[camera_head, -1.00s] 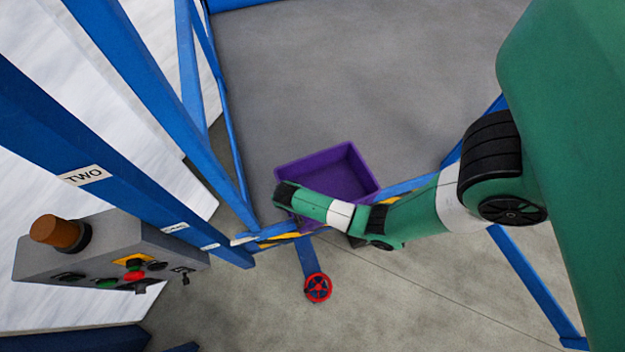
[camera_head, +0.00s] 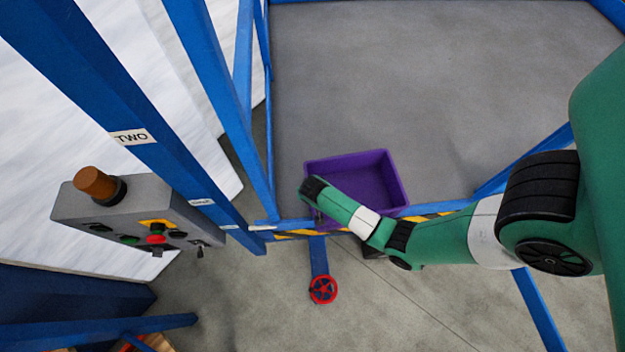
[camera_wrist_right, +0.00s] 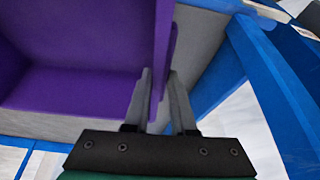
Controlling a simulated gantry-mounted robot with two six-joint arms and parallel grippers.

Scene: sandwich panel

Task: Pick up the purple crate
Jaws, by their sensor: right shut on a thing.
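The purple crate (camera_head: 362,178) is open-topped and looks empty. It sits at the near edge of a grey surface in the head view. My right arm reaches in from the right to its near left side, and the arm's end hides that part of the crate. In the right wrist view, the crate (camera_wrist_right: 80,90) fills the left side. My right gripper (camera_wrist_right: 158,80) has one finger on each side of a purple crate wall and is shut on it. My left gripper is not in view.
A blue frame with a yellow-black striped edge (camera_head: 300,234) runs along the near side. Blue posts (camera_head: 215,80) stand at the left. A grey control box (camera_head: 135,212) with an orange lamp hangs at left. A red handwheel (camera_head: 322,289) is below the edge.

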